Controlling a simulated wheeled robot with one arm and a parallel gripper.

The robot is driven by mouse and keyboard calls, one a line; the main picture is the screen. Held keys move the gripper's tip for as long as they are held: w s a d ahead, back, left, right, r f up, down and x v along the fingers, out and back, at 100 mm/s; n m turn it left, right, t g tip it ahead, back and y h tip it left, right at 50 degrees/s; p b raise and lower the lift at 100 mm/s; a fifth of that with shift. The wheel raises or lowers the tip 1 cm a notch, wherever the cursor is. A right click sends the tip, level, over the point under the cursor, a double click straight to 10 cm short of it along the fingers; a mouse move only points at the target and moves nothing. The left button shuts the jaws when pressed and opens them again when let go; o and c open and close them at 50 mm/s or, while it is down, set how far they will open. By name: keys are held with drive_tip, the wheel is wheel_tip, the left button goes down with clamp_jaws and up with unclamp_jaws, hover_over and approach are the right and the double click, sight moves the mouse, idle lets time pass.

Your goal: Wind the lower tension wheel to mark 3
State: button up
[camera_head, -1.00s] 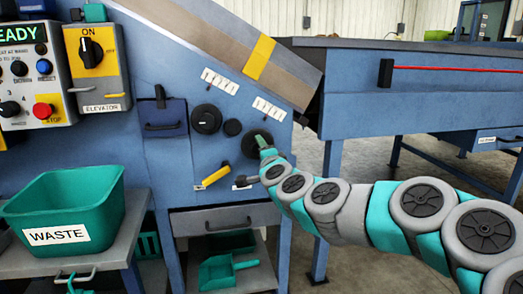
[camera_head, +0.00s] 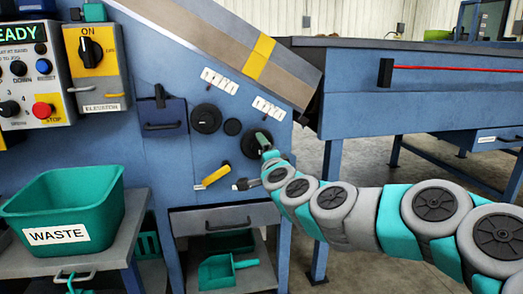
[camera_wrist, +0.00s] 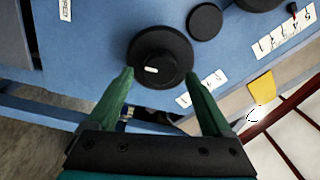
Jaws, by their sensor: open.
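The lower tension wheel is a round black wheel (camera_head: 250,147) low on the right of the blue machine panel, partly hidden by my gripper (camera_head: 265,142). In the wrist view the wheel (camera_wrist: 160,50) has a raised hub with a short white mark. My gripper (camera_wrist: 158,77) is open there, its green fingers pointing at the wheel's lower left and lower right edges. Nothing is held, and I cannot tell whether the fingers touch the rim. A white scale strip (camera_wrist: 201,88) sits beside the wheel; its numbers are unreadable.
Another black wheel (camera_head: 206,118) and a small black disc (camera_head: 233,127) are up and left. A yellow-handled lever (camera_head: 215,177) is below. A green WASTE bin (camera_head: 92,205) stands left. A blue table (camera_head: 430,95) is right, with open floor beneath.

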drive_tip(key=v, duration=0.6)
drive_tip(key=shift+s+a, duration=0.1)
drive_tip(key=shift+a, duration=0.05)
drive_tip(key=s+a+f+n+g+y+p, duration=0.1)
drive_tip(key=s+f+n+g+y+p, duration=0.15)
drive_tip(key=s+n+g, duration=0.45)
drive_tip(key=s+a+f+n+g+y+p, duration=0.15)
drive_tip(key=s+f+n, duration=0.25)
drive_tip(key=s, duration=0.5)
drive_tip(key=s+d+f+g+h+p, duration=0.1)
drive_tip(key=s+d+f+g+h, duration=0.2)
drive_tip(key=s+d, duration=0.3)
drive_tip(key=s+d+f+n+g+h+p, duration=0.1)
drive_tip(key=s+d+f+g+h, duration=0.2)
drive_tip(key=s+d, duration=0.4)
drive_tip(key=s+d+f+g+h, duration=0.3)
drive_tip(key=s+d, duration=0.4)
drive_tip(key=s, duration=0.8)
drive_tip(key=shift+s+d+n+g+p, duration=0.2)
drive_tip(key=shift+n+g+p, duration=0.15)
drive_tip(key=shift+g, duration=0.5)
